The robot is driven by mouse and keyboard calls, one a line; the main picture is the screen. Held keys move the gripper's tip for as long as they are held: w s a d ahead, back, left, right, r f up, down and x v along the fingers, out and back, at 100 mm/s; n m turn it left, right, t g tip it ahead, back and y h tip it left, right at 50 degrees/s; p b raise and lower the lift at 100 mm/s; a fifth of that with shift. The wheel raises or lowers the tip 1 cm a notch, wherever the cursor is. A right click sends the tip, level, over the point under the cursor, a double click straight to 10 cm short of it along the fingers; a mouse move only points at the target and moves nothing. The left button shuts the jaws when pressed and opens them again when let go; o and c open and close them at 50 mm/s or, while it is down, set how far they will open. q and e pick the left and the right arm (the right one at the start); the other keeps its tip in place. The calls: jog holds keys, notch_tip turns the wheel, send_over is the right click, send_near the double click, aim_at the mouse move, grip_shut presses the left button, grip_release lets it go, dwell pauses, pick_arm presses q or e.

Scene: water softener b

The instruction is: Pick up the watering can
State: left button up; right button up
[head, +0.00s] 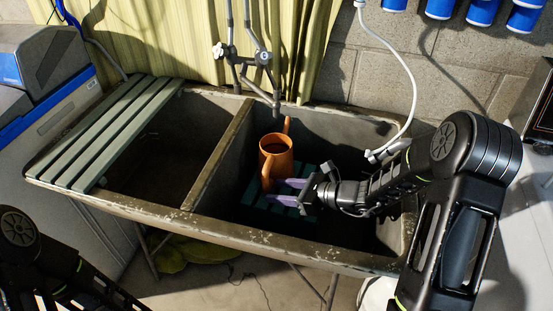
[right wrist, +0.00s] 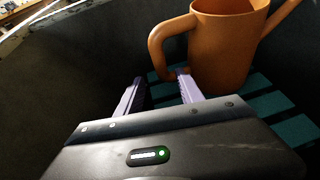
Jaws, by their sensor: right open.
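The orange watering can (head: 277,157) stands upright on a teal slatted rack in the right basin of the sink. Its spout points to the back and its handle faces the front. In the right wrist view the can (right wrist: 225,45) is at the upper right, with its handle curving down on its left side. My right gripper (head: 277,190) is open, reaching in from the right, its pale purple fingers close to the handle. In the right wrist view the fingers (right wrist: 160,90) are apart, and the handle's lower end is just beyond them. My left arm shows at the lower left; its gripper is out of frame.
The double sink (head: 225,232) has a front rim and a divider (head: 222,158) left of the can. Green slats (head: 122,125) cover part of the left basin. Faucet pipes (head: 262,58) hang behind the can. A white hose (head: 408,75) drops at the right rear.

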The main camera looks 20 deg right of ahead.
jog(key=shift+x, duration=1.3)
jog(key=x, duration=0.5)
jog(key=shift+w, duration=0.2)
grip_shut()
jog(key=shift+r, duration=0.1)
dwell(0.9)
